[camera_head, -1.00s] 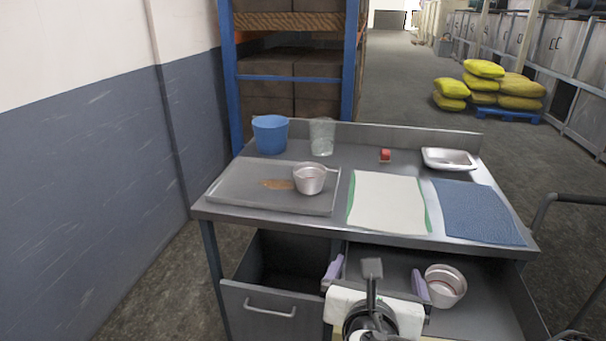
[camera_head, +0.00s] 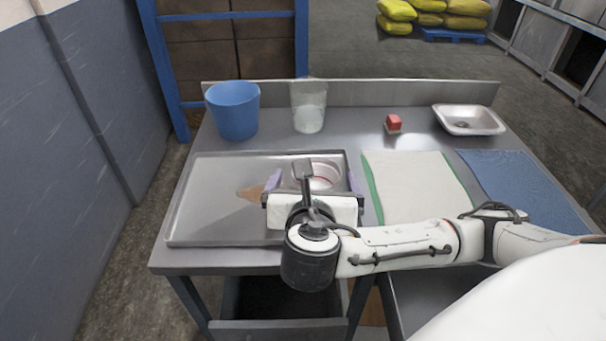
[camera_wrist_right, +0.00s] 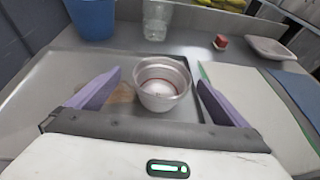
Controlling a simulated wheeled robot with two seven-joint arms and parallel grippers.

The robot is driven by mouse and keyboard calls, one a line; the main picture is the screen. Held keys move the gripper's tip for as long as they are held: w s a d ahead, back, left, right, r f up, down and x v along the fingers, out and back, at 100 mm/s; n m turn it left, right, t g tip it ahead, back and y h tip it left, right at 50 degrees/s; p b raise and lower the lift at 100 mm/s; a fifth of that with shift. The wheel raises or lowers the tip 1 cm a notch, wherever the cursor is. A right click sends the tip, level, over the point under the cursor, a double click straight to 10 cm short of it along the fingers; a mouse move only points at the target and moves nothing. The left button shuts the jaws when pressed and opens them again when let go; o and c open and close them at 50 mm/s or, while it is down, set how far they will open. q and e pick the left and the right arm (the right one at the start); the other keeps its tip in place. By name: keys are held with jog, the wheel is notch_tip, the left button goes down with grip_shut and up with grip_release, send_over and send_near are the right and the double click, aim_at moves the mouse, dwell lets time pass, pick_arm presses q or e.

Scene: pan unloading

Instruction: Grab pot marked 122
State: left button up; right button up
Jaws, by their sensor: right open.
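A small metal pot (camera_head: 323,174) with a red line inside stands on the grey tray (camera_head: 205,180), near the tray's right end. It also shows in the right wrist view (camera_wrist_right: 161,84), upright and apart from the fingers. My right gripper (camera_head: 314,180) is over the tray with its two purple fingers spread, one on each side of the pot in the picture. In the right wrist view the fingers (camera_wrist_right: 158,92) are open with nothing between them but the pot a little ahead. I cannot read any marking on the pot. My left gripper is not in view.
A brown stain (camera_head: 250,192) lies on the tray. A blue bucket (camera_head: 233,110) and a clear container (camera_head: 309,106) stand behind it. To the right are a white cloth (camera_head: 415,185), a blue mat (camera_head: 525,185), a red item (camera_head: 393,123) and a metal dish (camera_head: 468,120).

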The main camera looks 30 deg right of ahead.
aim_at(316, 167)
jog(key=shift+x, duration=1.1)
jog(key=x, duration=0.6)
jog(key=shift+s+f, duration=0.1)
jog(key=shift+s, duration=0.05)
jog(key=c, duration=1.1)
